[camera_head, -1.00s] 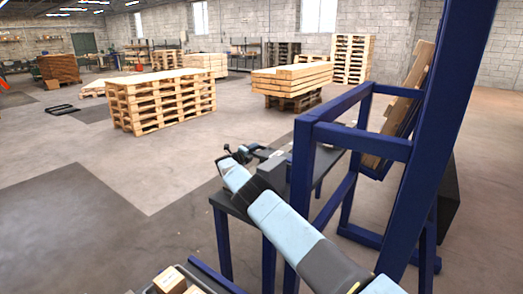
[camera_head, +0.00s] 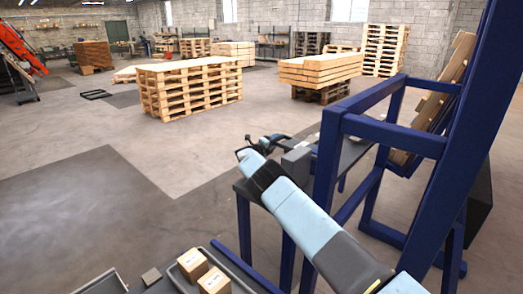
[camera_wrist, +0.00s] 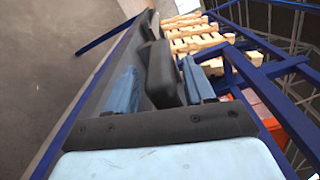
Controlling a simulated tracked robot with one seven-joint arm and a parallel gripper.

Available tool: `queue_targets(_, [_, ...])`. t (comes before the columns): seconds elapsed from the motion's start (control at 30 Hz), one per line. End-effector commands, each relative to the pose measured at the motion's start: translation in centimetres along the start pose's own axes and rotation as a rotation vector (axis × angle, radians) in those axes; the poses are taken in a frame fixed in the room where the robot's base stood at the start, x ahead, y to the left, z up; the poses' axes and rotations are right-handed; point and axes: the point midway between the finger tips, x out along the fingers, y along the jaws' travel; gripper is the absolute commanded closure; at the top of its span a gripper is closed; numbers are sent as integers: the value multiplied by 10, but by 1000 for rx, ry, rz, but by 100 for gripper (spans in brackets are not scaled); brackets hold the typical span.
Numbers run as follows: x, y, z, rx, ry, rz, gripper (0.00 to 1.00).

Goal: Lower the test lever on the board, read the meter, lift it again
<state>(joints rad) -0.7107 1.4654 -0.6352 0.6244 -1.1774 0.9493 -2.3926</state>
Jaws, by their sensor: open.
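My gripper (camera_head: 245,153) is at the end of my pale blue arm, above the dark table (camera_head: 230,185) beside the blue frame. In the wrist view its two blue fingers (camera_wrist: 160,88) stand apart. A dark, rounded block (camera_wrist: 160,72) shows between and beyond them; I cannot tell whether they touch it. In the head view a grey box (camera_head: 296,161) and a dark device (camera_head: 275,141) are on the table just right of my gripper. I cannot make out the test lever, the board or a meter reading.
A blue gantry frame (camera_head: 330,165) rises close on the right of my arm. A tray (camera_head: 240,285) with small cardboard boxes (camera_head: 192,264) is at the bottom. Pallet stacks (camera_head: 190,90) stand farther off. Open floor (camera_head: 140,140) lies to the left.

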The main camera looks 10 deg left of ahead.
Motion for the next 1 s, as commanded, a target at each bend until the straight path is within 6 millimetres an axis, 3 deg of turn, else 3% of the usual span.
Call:
queue_targets(0.5, [-98, 2, 4, -1, -9, 3, 47])
queue_targets(0.7, [-118, 3, 4, -2, -8, 2, 47])
queue_targets(1.0, [-122, 3, 4, -1, -8, 2, 47])
